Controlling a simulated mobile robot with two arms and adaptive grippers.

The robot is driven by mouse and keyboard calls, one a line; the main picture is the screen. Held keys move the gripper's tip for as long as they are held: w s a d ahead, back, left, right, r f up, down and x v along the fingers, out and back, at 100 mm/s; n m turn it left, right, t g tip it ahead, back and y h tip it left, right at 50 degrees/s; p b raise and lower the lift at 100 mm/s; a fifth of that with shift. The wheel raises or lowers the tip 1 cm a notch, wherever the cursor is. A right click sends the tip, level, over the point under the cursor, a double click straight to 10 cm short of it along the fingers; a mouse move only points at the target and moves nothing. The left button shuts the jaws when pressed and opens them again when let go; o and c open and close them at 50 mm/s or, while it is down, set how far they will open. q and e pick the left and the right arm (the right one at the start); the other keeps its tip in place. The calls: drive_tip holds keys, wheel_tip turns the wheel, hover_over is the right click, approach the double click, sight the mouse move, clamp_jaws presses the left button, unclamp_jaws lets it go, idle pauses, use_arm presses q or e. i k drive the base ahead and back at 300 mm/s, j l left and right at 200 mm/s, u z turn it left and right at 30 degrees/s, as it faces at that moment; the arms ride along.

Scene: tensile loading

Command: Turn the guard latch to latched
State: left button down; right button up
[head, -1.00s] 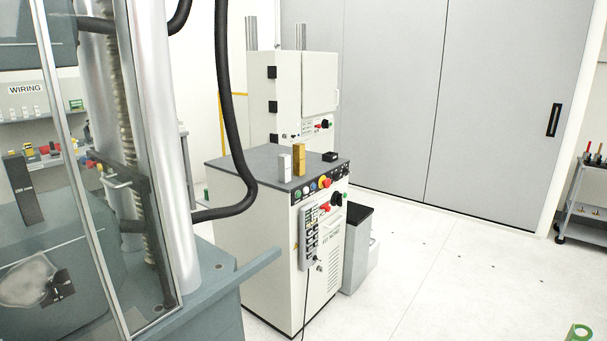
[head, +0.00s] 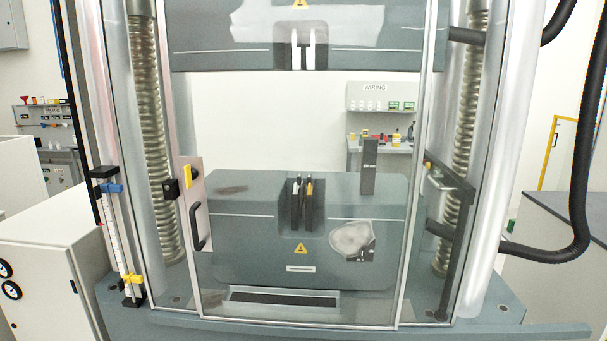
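The testing machine's clear guard door (head: 300,120) fills the middle of the head view and looks closed in front of the upper and lower grips. On its left edge is a metal plate with a yellow tab (head: 188,177) and a dark round piece, which looks like the guard latch. A black door handle (head: 198,228) is below. I cannot tell for certain which way the latch is turned. Neither of my grippers is in view.
A scale with blue and yellow clamps (head: 122,230) stands at the left. A dark bracket with a grey handle (head: 440,183) is at the right. A light cabinet (head: 50,265) is at the left, a grey-topped one (head: 555,225) at the right. Thick black hose hangs at the right.

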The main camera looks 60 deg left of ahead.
sight(191, 173)
drive_tip(key=u, duration=3.6)
